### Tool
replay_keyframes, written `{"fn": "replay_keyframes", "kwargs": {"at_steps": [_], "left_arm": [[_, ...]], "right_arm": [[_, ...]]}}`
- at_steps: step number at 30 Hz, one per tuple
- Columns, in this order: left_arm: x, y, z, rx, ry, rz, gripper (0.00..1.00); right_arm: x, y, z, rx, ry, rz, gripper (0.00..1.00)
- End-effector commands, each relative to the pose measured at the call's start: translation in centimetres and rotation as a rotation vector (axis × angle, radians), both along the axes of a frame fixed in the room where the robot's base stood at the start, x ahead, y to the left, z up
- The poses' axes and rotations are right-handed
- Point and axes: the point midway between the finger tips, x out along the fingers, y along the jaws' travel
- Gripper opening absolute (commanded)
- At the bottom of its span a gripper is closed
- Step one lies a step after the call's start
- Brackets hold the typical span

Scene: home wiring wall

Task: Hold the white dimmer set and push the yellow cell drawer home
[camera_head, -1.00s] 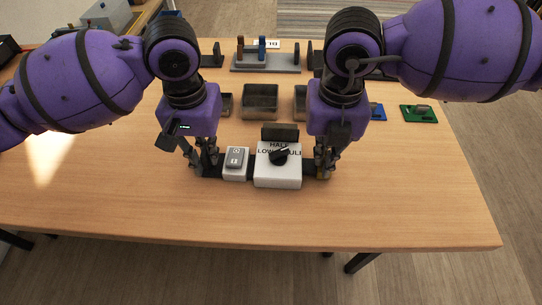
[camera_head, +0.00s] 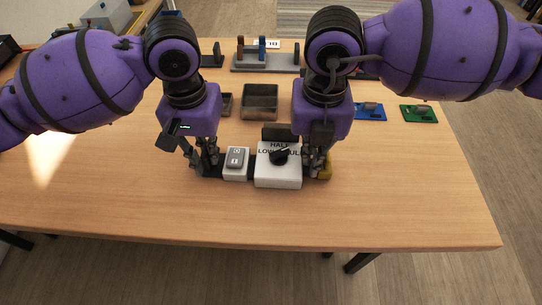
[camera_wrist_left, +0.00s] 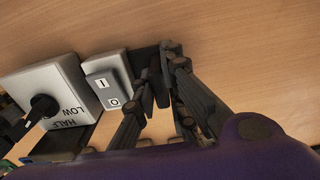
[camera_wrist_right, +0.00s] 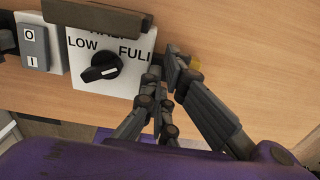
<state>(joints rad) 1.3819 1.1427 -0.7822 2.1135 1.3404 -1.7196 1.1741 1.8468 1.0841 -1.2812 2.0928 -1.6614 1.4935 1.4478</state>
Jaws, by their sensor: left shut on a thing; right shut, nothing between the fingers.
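The white dimmer set stands on the table as a white dimmer box (camera_head: 277,178) with a black knob and HALF, LOW and FULL lettering, beside a small white switch block (camera_head: 235,174) with a grey rocker. A dark base strip joins them. My left gripper (camera_head: 208,171) is shut on the dark end of the strip, left of the switch; its wrist view shows the fingers there (camera_wrist_left: 158,75). My right gripper (camera_head: 314,170) is shut and empty, close against the box's right side. The yellow cell drawer (camera_head: 327,168) shows partly behind its fingers, and as a small yellow bit in the right wrist view (camera_wrist_right: 194,63).
Dark open bins (camera_head: 260,115) stand behind the set. A grey rack (camera_head: 265,68) with upright pegs is further back. A blue board (camera_head: 371,112) and a green board (camera_head: 419,114) lie to the right. The front table is clear.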

Motion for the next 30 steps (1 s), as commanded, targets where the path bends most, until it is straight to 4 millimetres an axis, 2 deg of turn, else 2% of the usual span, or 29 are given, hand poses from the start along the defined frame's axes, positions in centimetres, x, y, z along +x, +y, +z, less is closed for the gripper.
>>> {"fn": "replay_keyframes", "kwargs": {"at_steps": [29, 30], "left_arm": [[0.0, -0.1, 0.0, -0.002, -0.001, -0.001, 0.00], [0.0, -0.1, 0.0, -0.002, -0.001, -0.001, 0.00]], "right_arm": [[0.0, 2.0, -0.1, 0.002, 0.003, 0.001, 0.00], [0.0, 2.0, -0.1, 0.002, 0.003, 0.001, 0.03]]}}
